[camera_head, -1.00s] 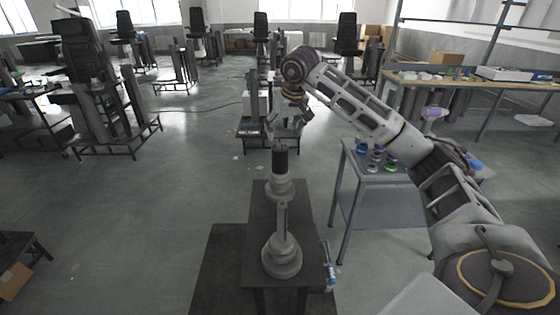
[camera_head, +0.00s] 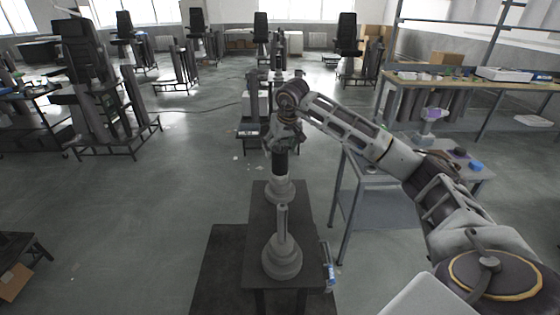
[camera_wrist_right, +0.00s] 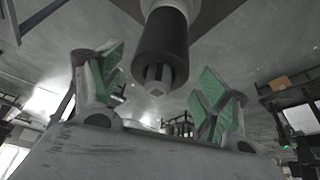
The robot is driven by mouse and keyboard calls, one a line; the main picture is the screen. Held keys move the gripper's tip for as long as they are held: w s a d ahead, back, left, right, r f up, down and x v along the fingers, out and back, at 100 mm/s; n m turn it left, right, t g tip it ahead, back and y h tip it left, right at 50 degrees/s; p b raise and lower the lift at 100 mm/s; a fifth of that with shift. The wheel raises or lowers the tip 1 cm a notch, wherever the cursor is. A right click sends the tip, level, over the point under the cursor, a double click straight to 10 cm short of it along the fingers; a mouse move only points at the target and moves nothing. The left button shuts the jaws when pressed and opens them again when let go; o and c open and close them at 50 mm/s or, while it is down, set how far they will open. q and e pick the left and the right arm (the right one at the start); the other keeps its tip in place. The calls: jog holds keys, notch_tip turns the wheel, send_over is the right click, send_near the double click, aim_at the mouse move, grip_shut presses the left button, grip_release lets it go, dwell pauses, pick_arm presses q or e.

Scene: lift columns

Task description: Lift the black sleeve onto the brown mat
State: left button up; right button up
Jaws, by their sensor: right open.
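The black sleeve (camera_head: 280,163) stands upright around the upper part of the far grey stepped column (camera_head: 279,190). My right gripper (camera_head: 282,146) is right above the sleeve's top end, jaws pointing down. In the right wrist view the open jaws (camera_wrist_right: 165,78) show green pads on either side of the black sleeve (camera_wrist_right: 158,45), with gaps, and a grey post tip shows in the sleeve's end. A flat dark brownish sheet (camera_head: 215,268), seemingly the brown mat, lies low beside the narrow dark stand (camera_head: 258,235). My left gripper is out of view.
A second grey column with a thin bare post (camera_head: 282,258) stands nearer on the same stand. A blue-and-white item (camera_head: 329,272) is at the stand's right side. A grey side table (camera_head: 385,205) stands to the right. Open floor lies left.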

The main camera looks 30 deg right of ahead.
jog(key=shift+f, duration=0.2)
dwell(0.3)
